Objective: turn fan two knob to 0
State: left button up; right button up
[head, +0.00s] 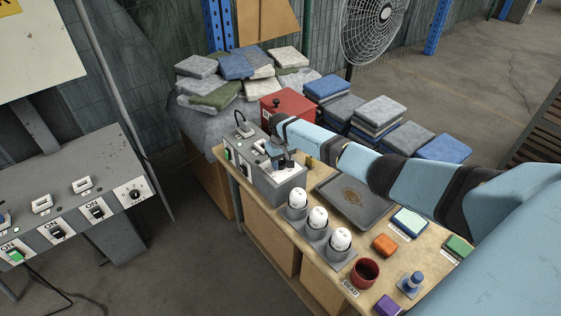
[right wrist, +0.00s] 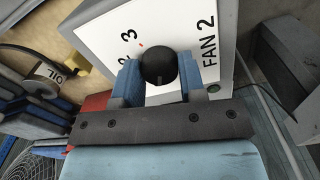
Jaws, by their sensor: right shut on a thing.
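The fan two knob (right wrist: 158,68) is a round black knob on a white plate (right wrist: 193,25) marked "FAN 2" in the right wrist view. A "3" and part of another figure show beside it, with a small red mark near the "3". My right gripper (right wrist: 161,76) is shut on the knob, one blue finger on each side. The fingers hide part of the scale, and I cannot tell the knob's setting. In the head view my right gripper (head: 284,160) is at the grey control box (head: 276,184) and hides the knob. My left gripper is not in view.
Egg-like white objects in grey holders (head: 317,218), a grey tray (head: 352,203), a red cup (head: 365,272) and small coloured blocks share the wooden table. A red box (head: 287,104) stands behind. A switch console (head: 77,205) stands left, with floor between.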

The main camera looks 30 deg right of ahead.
aim_at(281, 162)
dwell(0.3)
jog(key=o, duration=0.9)
jog(key=shift+r, duration=0.15)
notch_tip(281, 162, up, 14)
jog(key=shift+f, duration=0.2)
